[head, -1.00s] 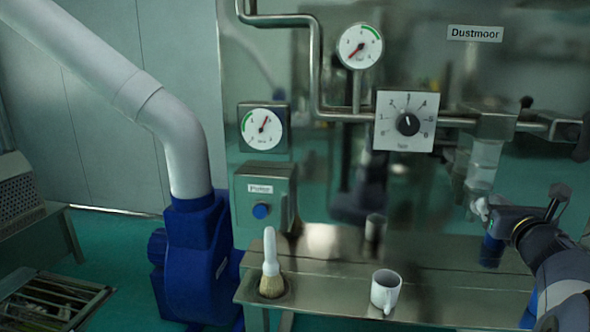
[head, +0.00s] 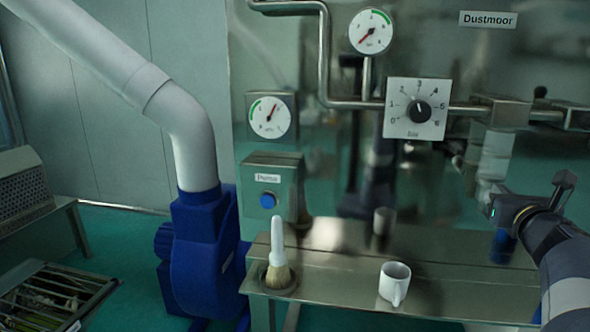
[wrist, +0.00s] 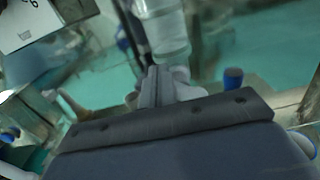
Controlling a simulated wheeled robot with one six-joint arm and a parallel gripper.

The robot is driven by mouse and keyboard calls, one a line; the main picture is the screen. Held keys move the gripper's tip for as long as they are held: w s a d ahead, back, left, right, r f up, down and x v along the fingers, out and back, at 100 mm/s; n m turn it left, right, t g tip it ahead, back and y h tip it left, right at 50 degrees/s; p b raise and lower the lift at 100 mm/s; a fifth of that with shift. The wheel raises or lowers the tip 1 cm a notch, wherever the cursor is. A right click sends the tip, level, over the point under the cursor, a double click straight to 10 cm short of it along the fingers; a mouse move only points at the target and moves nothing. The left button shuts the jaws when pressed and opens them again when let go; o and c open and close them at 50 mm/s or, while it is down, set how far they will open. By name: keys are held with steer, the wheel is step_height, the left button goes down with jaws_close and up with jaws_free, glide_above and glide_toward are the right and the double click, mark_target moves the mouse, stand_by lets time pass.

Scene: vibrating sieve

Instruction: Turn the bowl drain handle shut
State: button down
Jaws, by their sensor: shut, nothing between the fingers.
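I cannot make out a handle clearly marked as the bowl drain. My gripper (head: 490,208) is at the right of the head view, just below a clear cylinder (head: 496,150) under the pipework. In the wrist view my gripper (wrist: 165,82) is shut and empty, with its fingertips in front of the lower end of the clear cylinder (wrist: 162,30). Whether they touch it cannot be told.
A steel bench (head: 345,285) carries a brush (head: 278,262) and a white mug (head: 395,282). A blue cup-like object (head: 503,246) is below my gripper. A blue blower (head: 203,245) stands left.

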steer(key=shift+a, duration=0.15)
stand_by(0.5)
steer(key=shift+r+v, duration=0.15)
steer(key=shift+v, duration=1.35)
steer(key=shift+r+v, duration=0.15)
steer(key=shift+v, duration=1.3)
steer(key=shift+a, duration=0.1)
